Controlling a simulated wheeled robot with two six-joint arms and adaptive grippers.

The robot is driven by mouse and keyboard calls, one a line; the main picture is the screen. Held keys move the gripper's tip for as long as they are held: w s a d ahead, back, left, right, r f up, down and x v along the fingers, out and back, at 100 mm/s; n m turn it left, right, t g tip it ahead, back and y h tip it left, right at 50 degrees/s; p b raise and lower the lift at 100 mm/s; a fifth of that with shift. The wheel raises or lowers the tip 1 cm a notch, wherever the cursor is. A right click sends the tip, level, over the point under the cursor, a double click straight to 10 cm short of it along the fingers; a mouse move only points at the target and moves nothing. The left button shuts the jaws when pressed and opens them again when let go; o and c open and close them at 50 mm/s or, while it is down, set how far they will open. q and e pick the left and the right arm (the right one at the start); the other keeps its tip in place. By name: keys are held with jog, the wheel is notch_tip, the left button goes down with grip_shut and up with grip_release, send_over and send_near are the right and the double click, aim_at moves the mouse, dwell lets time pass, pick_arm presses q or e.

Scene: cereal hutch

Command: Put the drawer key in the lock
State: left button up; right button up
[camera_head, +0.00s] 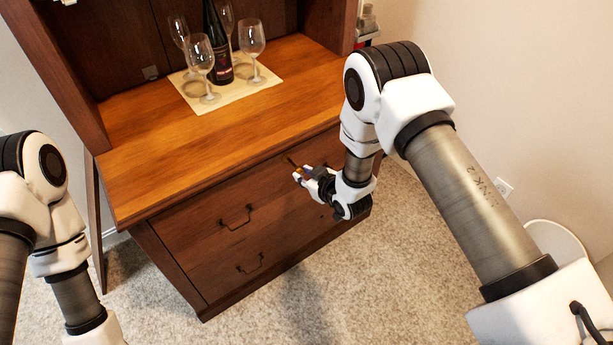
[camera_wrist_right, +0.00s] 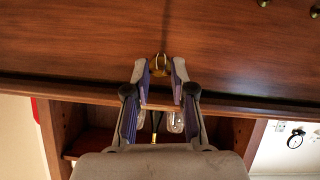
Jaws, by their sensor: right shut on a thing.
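My right gripper (camera_head: 303,174) is in front of the upper drawer (camera_head: 205,237) of the wooden hutch, toward its right side. In the right wrist view its two fingertips (camera_wrist_right: 161,72) are shut on a small brass key (camera_wrist_right: 161,62), held close to the wooden front. A thin dark shaft runs from the key toward the wood. The lock is hidden or too small to make out, and I cannot tell whether the key tip is in it. My left arm shows at the left edge; its gripper is outside the view.
The hutch counter (camera_head: 160,165) carries a cloth mat (camera_head: 240,92) with several wine glasses (camera_head: 202,55) and a dark bottle (camera_head: 218,50). The counter's front edge overhangs the drawers. A lower drawer handle (camera_head: 250,264) sticks out. Carpet in front is clear.

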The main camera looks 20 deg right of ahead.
jog(key=shift+w+a, duration=0.25)
jog(key=shift+w, duration=0.5)
jog(key=o, duration=1.2)
jog(key=shift+p+v, duration=0.75)
jog(key=shift+v, duration=0.65)
jog(key=shift+p+v, duration=0.6)
jog(key=shift+v, duration=0.6)
